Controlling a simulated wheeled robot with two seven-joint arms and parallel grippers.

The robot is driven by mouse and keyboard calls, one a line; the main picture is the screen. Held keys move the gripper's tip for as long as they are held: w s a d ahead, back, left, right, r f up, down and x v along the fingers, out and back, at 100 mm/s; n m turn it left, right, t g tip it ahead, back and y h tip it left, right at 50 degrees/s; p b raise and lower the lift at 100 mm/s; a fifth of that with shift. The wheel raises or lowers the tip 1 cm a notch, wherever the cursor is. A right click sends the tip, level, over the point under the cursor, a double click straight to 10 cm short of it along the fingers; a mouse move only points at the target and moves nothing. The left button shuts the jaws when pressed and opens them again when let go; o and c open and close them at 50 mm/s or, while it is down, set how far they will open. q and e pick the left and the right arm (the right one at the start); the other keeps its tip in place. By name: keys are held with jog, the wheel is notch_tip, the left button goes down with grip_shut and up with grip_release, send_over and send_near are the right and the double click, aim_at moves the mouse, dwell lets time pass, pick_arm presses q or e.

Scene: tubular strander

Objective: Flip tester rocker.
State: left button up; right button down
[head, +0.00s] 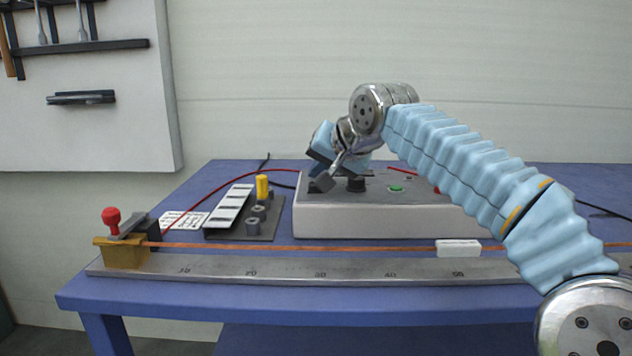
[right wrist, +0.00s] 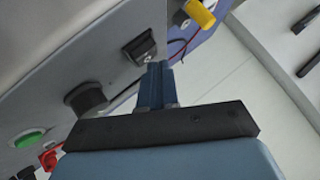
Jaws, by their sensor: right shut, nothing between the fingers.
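The tester is a light grey box (head: 370,222) with a dark grey top panel, standing on the blue table. In the right wrist view its black rocker (right wrist: 137,44) sits in a square frame near the panel's edge. My right gripper (head: 324,183) reaches down over the left end of the panel and hides most of the rocker in the head view. In the right wrist view the gripper's fingers (right wrist: 154,72) are shut and empty, with their tips right beside the rocker. I cannot tell whether they touch it. My left gripper is not in view.
A black knob (head: 356,185) and a green button (head: 396,188) share the panel. A dark block with yellow post (head: 262,187) stands left of the tester. A steel ruler (head: 300,268) and a copper strip (head: 300,246) run along the front. A white block (head: 457,248) sits by the strip.

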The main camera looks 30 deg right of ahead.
jog(key=shift+s+r+p, duration=0.1)
jog(key=shift+r+p, duration=0.55)
jog(key=shift+r, duration=0.15)
notch_tip(320, 180, up, 3)
jog(key=shift+s+a+f+p, duration=0.1)
jog(key=shift+f+p, duration=0.1)
jog(key=shift+p, duration=0.9)
jog(key=shift+s+a+r, duration=0.1)
jog(key=shift+s+r, duration=0.1)
jog(key=shift+r, duration=0.95)
